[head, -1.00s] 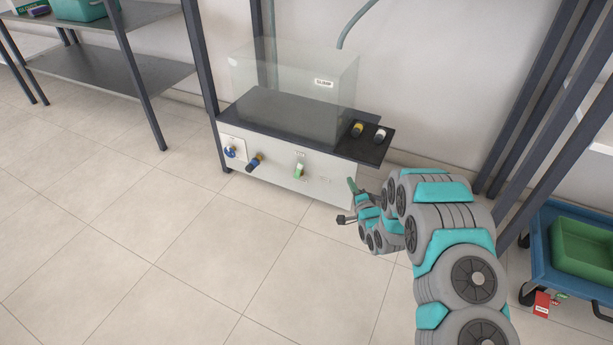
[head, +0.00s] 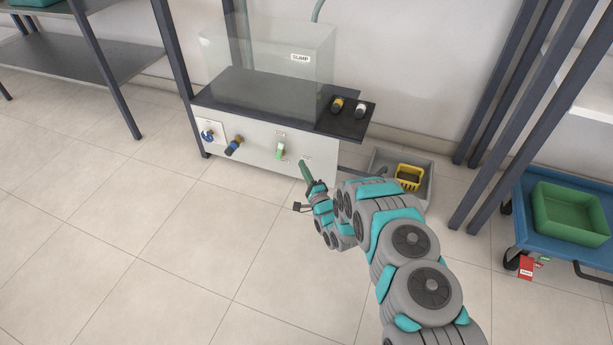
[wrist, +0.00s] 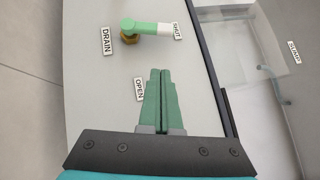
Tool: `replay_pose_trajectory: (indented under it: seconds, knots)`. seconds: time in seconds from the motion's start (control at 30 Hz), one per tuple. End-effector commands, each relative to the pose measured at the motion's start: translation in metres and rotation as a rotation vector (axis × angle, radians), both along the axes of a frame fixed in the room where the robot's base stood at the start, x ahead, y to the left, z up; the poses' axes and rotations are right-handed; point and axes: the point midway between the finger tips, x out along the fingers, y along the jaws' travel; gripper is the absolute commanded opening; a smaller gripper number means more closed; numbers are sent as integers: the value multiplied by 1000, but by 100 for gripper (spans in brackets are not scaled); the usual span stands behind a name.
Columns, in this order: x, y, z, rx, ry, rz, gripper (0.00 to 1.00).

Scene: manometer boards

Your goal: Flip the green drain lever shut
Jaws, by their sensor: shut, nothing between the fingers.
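The green drain lever (head: 280,152) sits on the white front panel below the sump tank. In the wrist view the lever (wrist: 145,28) runs from a brass pivot (wrist: 129,38) to a white tip beside the SHUT label (wrist: 176,31). The DRAIN label (wrist: 106,41) is on the pivot's other side, and the OPEN label (wrist: 139,89) is nearer my fingers. My gripper (head: 302,165) is in front of the panel, right of the lever. In the wrist view my gripper (wrist: 160,70) has its green fingers together and empty, with a gap between them and the lever.
The clear sump tank (head: 265,65) stands above the panel. A blue-handled valve (head: 234,146) and a blue knob (head: 207,134) are left of the lever. A grey bin (head: 424,190) with a yellow basket (head: 409,177) is on the floor at right. The floor in front is clear.

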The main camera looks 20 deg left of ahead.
Motion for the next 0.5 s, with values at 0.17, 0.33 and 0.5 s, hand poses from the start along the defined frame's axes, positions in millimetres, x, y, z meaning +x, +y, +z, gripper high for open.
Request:
replay_pose_trajectory:
  seconds: [0.17, 0.33, 0.5]
  knots:
    - [23, 19, 6, 1, -4, 0, 0]
    - [31, 42, 11, -1, 0, 4, 0]
    - [33, 58, 17, 1, -3, 1, 0]
